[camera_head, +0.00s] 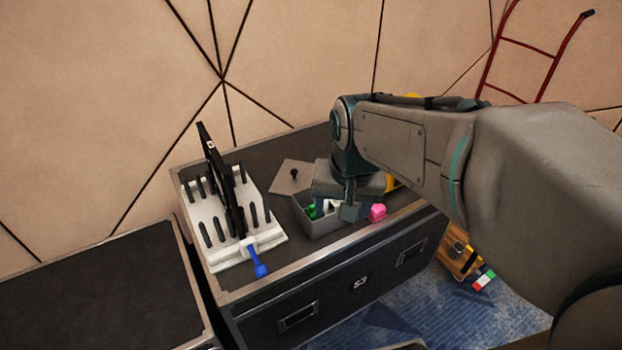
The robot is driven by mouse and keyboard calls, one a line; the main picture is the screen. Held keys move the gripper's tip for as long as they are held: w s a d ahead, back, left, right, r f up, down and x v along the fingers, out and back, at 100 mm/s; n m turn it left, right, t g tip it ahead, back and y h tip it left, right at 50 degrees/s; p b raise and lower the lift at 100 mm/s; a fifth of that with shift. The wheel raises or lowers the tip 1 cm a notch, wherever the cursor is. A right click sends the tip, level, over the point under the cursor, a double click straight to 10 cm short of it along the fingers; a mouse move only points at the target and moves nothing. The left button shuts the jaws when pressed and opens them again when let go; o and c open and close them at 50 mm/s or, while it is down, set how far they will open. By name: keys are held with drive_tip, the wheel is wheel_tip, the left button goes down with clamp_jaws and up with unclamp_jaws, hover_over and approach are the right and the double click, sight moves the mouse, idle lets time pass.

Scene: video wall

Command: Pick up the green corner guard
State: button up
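Small green pieces (311,211), likely including the green corner guard, lie inside a grey open bin (322,228) on the black case top. Their exact shape is too small to tell. My gripper (348,211) points down over the right part of the bin, to the right of the green pieces and apart from them in the picture. The gripper body hides the back of the bin. I cannot tell how far the fingers are apart or whether anything is between them.
A white rack (222,246) with black pegs and an upright black panel (226,180) stands left of the bin. A blue-handled tool (258,262) lies at its front. A pink object (377,213) is right of the bin. A grey plate with a black knob (293,175) lies behind.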

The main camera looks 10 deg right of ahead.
drive_tip(key=w+f+m+g+b, duration=0.15)
drive_tip(key=w+f+m, duration=0.3)
drive_tip(key=w, duration=0.55)
drive_tip(key=m+b, duration=0.4)
drive_tip(key=m, duration=0.3)
hover_over(315, 213)
drive_tip(key=w, duration=0.1)
wheel_tip(315, 213, down, 7)
drive_tip(key=shift+g, duration=0.35)
wheel_tip(315, 213, down, 8)
drive_tip(key=shift+w+a+f, duration=0.1)
drive_tip(key=shift+d+f+b, duration=0.15)
drive_tip(key=shift+f, duration=1.2)
drive_tip(key=shift+d+f+b, duration=0.1)
drive_tip(key=shift+f+b, duration=0.05)
drive_tip(key=shift+f, duration=1.15)
drive_tip(key=shift+c, duration=0.3)
drive_tip(key=c, duration=1)
